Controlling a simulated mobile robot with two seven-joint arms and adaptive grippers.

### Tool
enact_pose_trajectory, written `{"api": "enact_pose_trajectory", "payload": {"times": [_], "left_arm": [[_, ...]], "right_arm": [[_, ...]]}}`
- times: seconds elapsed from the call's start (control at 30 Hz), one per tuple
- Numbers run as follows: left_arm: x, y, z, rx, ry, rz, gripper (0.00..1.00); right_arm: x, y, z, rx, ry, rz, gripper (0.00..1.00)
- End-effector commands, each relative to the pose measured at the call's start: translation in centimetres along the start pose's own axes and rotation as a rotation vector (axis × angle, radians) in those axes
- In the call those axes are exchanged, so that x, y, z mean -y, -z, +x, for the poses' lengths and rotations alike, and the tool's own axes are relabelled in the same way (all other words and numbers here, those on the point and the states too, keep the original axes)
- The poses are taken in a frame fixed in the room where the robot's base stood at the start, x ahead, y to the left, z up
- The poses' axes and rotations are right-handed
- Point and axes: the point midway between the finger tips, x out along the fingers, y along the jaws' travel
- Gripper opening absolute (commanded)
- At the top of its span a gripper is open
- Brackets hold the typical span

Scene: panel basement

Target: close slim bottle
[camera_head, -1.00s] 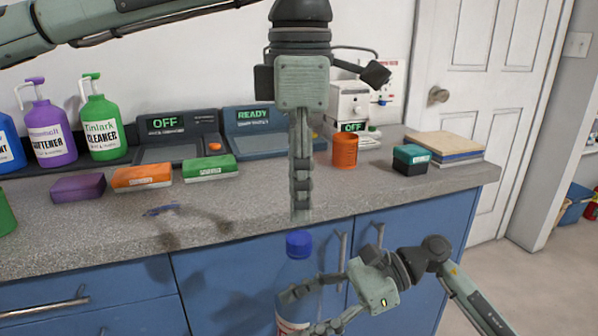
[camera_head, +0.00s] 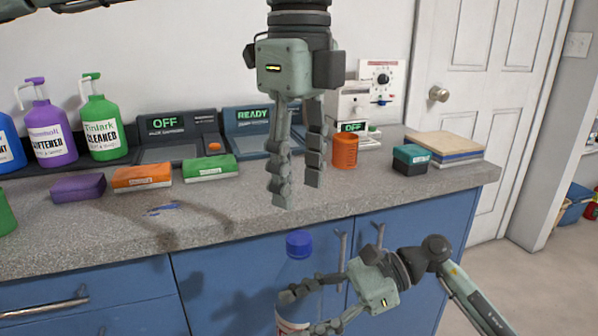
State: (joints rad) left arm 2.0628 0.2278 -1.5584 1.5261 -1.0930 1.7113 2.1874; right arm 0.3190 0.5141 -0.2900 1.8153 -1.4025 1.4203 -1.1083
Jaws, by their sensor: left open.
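The slim bottle (camera_head: 292,308) is clear with a blue cap (camera_head: 299,244) on its top and a partly visible label. It is upright in front of the blue cabinets, its lower part cut off by the picture's edge. I cannot tell how tightly the cap sits. My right gripper (camera_head: 300,312) comes from the lower right, its fingers around the bottle's body, and holds it. My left gripper (camera_head: 297,194) points down above the cap, open and empty, with its fingers apart and a gap between fingertips and cap.
The grey counter (camera_head: 235,205) behind carries purple, orange and green sponges (camera_head: 210,168), pump bottles (camera_head: 102,125), an orange cup (camera_head: 345,151), a teal-and-black block (camera_head: 410,159) and two display devices (camera_head: 178,140). A small blue item (camera_head: 162,209) lies near its front edge.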

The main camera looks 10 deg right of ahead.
Motion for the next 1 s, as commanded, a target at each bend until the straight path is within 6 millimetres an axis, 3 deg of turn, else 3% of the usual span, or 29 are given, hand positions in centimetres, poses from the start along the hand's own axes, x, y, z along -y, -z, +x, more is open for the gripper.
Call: {"api": "enact_pose_trajectory", "payload": {"times": [0.2, 0.57, 0.73, 1.0], "left_arm": [[0.0, 0.0, -0.1, -0.001, 0.001, -0.156, 0.46], [0.0, 0.0, 0.0, -0.001, 0.001, -0.163, 0.46], [0.0, 0.0, 1.5, -0.001, -0.001, -0.162, 0.46], [-0.1, 0.0, 5.8, -0.002, -0.002, -0.161, 0.46]], "right_arm": [[0.0, 0.0, 0.0, 0.001, 0.000, -0.001, 0.00], [0.0, 0.0, 0.0, 0.001, 0.000, -0.001, 0.00], [0.0, 0.0, 0.0, 0.001, 0.000, 0.000, 0.00], [0.0, 0.0, 0.0, 0.001, 0.000, 0.000, 0.00]]}}
